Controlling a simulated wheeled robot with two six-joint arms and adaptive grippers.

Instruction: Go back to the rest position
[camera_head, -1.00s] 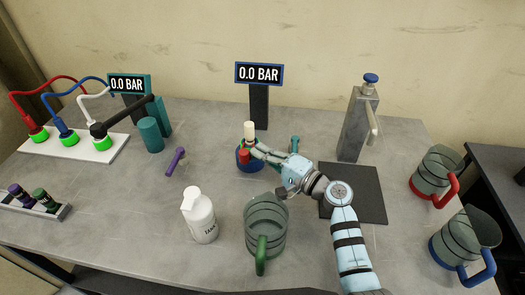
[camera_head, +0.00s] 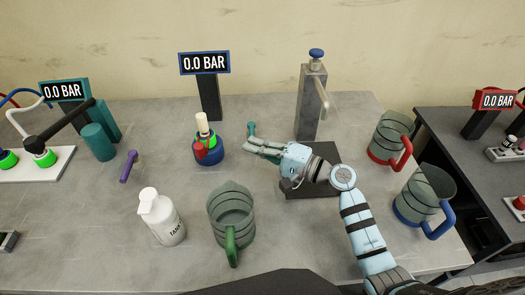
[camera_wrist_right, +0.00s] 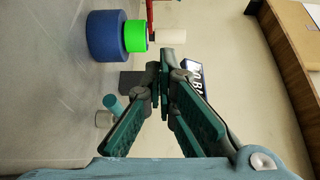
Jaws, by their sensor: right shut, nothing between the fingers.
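My right gripper (camera_head: 250,146) is shut and empty above the grey table, just right of a blue round fitting (camera_head: 209,158) with a green ring, a red handle and a cream top. My arm comes in from the lower right. In the right wrist view my right gripper (camera_wrist_right: 162,78) has its fingertips together. The blue fitting (camera_wrist_right: 105,36) lies beyond them at the upper left, apart from the fingers. My left gripper is not in view.
A teal peg (camera_head: 251,129) stands close behind my right gripper. A metal tap (camera_head: 311,100) stands behind a dark mat (camera_head: 322,185). A green-handled jug (camera_head: 231,212), a white bottle (camera_head: 161,217) and a purple valve (camera_head: 129,166) are to the left. Red-handled (camera_head: 390,137) and blue-handled (camera_head: 424,196) jugs stand right.

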